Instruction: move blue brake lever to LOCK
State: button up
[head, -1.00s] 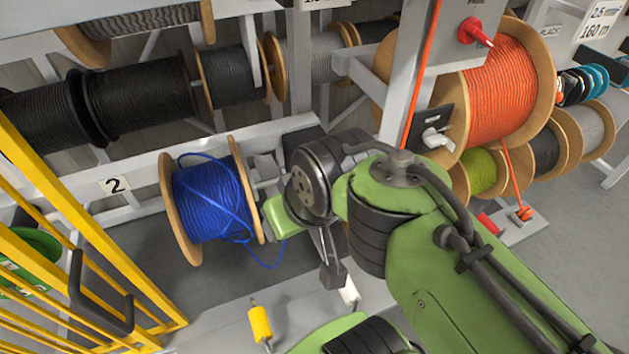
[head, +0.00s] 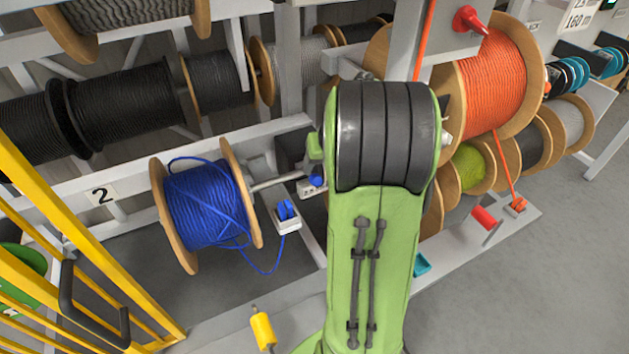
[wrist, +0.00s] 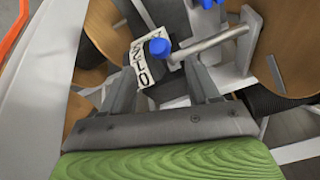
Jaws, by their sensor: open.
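The blue brake lever shows as a round blue knob (head: 317,181) beside the axle of the blue cable reel (head: 208,205) in the head view, partly covered by my arm. In the wrist view the knob (wrist: 159,47) stands over a white label plate (wrist: 145,68) with black letters, seen turned and partly hidden. My gripper (wrist: 165,72) is open, with its grey fingers either side of the knob in the picture. I cannot tell whether they touch it. In the head view my gripper is hidden behind my green arm.
A white box with a blue clamp (head: 287,214) sits right of the blue reel, with loose blue cable below. The steel axle (wrist: 210,40) passes close to the knob. An orange reel (head: 492,90) stands right, and a yellow barrier (head: 70,240) at left.

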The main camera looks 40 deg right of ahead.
aim_at(317, 177)
jog(key=x, duration=0.8)
jog(key=shift+w+f+b, duration=0.15)
jog(key=shift+f+b, duration=0.05)
jog(key=shift+b, duration=0.1)
grip_shut()
